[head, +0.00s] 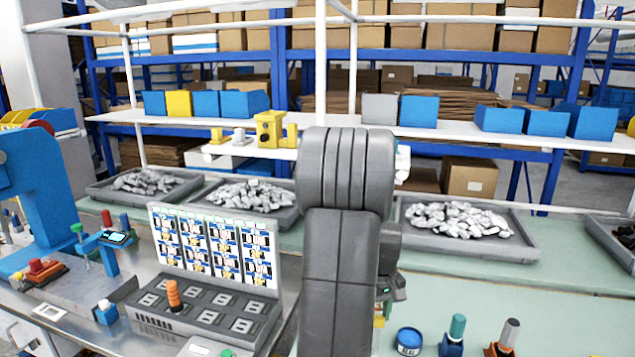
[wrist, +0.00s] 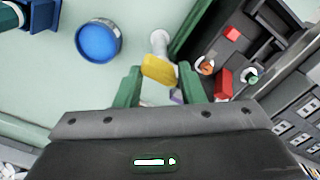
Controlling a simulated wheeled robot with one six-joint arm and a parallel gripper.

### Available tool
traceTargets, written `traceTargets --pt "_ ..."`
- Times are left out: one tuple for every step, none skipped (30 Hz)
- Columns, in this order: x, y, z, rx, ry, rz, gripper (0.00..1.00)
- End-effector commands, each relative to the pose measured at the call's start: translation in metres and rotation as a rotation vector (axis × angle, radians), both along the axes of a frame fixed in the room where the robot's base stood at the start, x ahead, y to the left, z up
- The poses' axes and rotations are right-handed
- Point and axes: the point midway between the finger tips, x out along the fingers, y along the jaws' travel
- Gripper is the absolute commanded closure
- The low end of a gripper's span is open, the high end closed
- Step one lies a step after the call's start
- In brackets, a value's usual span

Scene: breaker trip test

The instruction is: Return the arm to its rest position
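My arm rises through the middle of the head view and hides part of the bench behind it. My gripper (wrist: 160,72) shows in the wrist view as two green fingers, set well apart and open. A yellow piece (wrist: 160,69) with a pale cylinder (wrist: 159,42) behind it shows in the gap between the fingertips. I cannot tell if the fingers touch it. In the head view the gripper is mostly hidden behind my arm, low over the pale green bench top (head: 560,320).
A blue round tin (head: 409,341), a teal-handled tool (head: 454,335) and a dark-handled tool (head: 505,338) stand right of my arm. A test panel (head: 215,265) with an orange-handled peg stands left. Grey trays (head: 535,258) with metal parts line the back.

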Motion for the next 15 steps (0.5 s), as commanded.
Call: traceTargets --pt "-0.0002 0.0 0.0006 0.001 0.001 -0.038 0.65" --pt "-0.0002 0.0 0.0007 0.001 0.001 -0.063 0.65" --pt "-0.0003 0.0001 0.0007 0.001 0.001 -0.095 0.65" --pt "-0.0003 0.0001 0.0007 0.001 0.001 -0.12 0.65" --pt "-0.0003 0.0001 0.0007 0.001 0.001 -0.145 0.65" --pt "-0.0003 0.0001 0.0007 0.001 0.001 -0.178 0.65" --pt "-0.0003 0.0001 0.0007 0.001 0.001 -0.203 0.65" --pt "-0.0003 0.0001 0.0008 0.001 0.001 -0.227 0.65" --pt "-0.0003 0.0001 0.0008 0.001 0.001 -0.26 0.65" --pt "-0.0003 0.0001 0.0009 0.0 0.001 -0.284 0.65" --pt "-0.0002 0.0002 0.0009 0.0 0.0 -0.309 0.65" --pt "-0.0002 0.0002 0.001 0.0 0.0 -0.342 0.65" --pt "-0.0002 0.0002 0.001 0.0 0.0 -0.366 0.65" --pt "-0.0002 0.0002 0.001 0.0 0.0 -0.39 0.65" --pt "-0.0001 0.0002 0.0011 0.0 0.0 -0.421 0.65"
